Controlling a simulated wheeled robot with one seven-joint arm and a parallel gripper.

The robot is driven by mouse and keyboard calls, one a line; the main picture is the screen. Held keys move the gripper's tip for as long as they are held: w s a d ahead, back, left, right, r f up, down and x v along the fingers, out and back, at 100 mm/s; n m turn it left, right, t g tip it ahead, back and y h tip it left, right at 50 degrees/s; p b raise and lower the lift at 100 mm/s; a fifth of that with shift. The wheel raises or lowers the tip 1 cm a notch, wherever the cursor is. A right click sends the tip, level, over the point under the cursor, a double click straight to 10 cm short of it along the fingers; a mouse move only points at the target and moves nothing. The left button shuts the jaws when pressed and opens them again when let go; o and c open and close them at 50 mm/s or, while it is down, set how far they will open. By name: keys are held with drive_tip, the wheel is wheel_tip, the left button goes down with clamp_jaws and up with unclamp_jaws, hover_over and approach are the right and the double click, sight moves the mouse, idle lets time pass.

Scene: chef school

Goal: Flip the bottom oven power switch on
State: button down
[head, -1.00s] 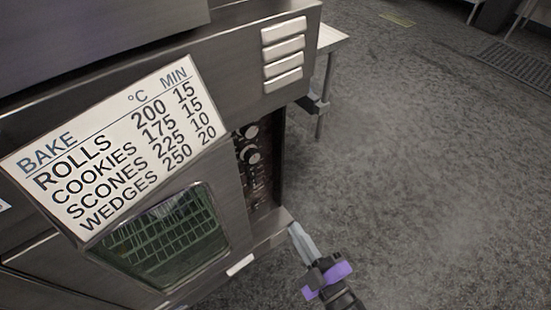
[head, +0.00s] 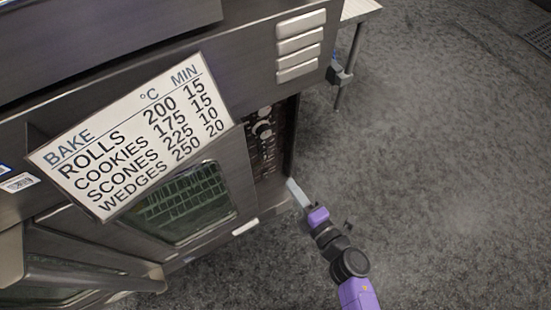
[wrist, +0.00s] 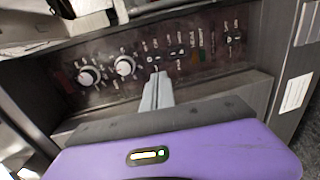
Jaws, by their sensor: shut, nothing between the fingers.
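The oven (head: 243,188) stands at the left of the head view, with its dark control panel (head: 266,150) beside the glass door. In the wrist view the control panel (wrist: 110,70) shows two white round knobs and several small switches. One small switch (wrist: 232,38) sits apart toward the right; others are near the middle. The labels are too small to read, so I cannot tell which is the power switch. My gripper (head: 291,183) is shut and empty at the panel's lower end. Its tips (wrist: 157,76) point at the panel's middle in the wrist view; contact is unclear.
A bake-time sign (head: 130,140) covers part of the oven front in the head view. An open door or handle (head: 90,265) juts out at lower left. A metal table (head: 355,15) stands behind the oven. The grey floor (head: 430,180) at right is clear.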

sight(264, 148)
drive_tip(key=b+x, duration=0.3)
drive_tip(key=x, duration=1.1)
drive_tip(key=shift+s+b, duration=0.1)
drive_tip(key=shift+b, duration=0.25)
